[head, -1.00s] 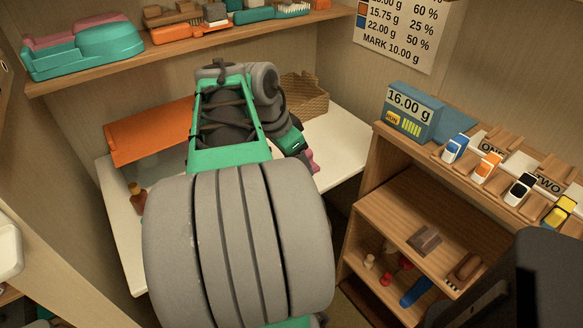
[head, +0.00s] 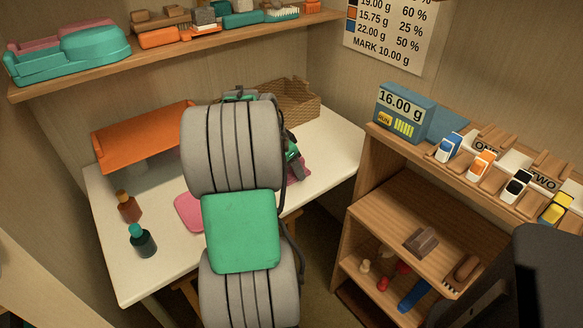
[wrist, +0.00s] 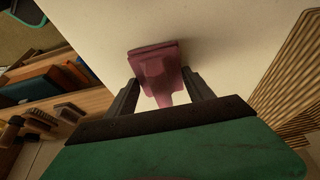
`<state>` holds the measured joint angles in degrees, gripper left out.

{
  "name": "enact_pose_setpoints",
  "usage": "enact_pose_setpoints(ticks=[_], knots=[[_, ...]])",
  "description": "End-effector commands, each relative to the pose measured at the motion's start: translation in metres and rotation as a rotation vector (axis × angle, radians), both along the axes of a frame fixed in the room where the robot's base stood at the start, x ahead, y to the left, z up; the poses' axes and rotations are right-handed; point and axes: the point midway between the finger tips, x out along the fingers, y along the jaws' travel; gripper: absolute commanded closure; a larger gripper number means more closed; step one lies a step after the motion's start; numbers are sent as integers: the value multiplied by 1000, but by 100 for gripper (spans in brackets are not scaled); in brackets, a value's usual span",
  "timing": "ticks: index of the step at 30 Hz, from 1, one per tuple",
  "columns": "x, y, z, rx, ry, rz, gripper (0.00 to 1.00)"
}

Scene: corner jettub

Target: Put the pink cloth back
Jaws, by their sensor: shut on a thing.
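The pink cloth (wrist: 152,62) shows in the wrist view as a folded, dusky pink piece between the two dark fingers of my gripper (wrist: 162,88). My gripper is shut on it, over the pale table top. In the head view a bit of the cloth (head: 304,171) shows beside the green end of my gripper, at the right part of the white table. My arm hides most of it there. A flat pink patch (head: 189,211) lies on the table left of my arm, partly hidden; I cannot tell what it is.
The white table (head: 115,262) bears an amber bottle (head: 129,207), a dark teal-capped bottle (head: 143,243), an orange stand (head: 143,136) and a wicker basket (head: 298,103). A wooden shelf unit (head: 437,205) stands right, with a scale (head: 402,113) on top. A wall shelf (head: 80,83) runs above.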

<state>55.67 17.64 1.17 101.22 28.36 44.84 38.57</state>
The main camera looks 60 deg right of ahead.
Motion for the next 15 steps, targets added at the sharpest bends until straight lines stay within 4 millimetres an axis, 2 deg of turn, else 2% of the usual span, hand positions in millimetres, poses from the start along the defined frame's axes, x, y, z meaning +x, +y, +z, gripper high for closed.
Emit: enact_pose_setpoints(ticks=[6, 7, 15], knots=[[0, 0, -4, 0, 0, 0, 83], [0, 0, -3, 0, 0, 0, 38], [0, 0, -2, 0, 0, 1, 17]])
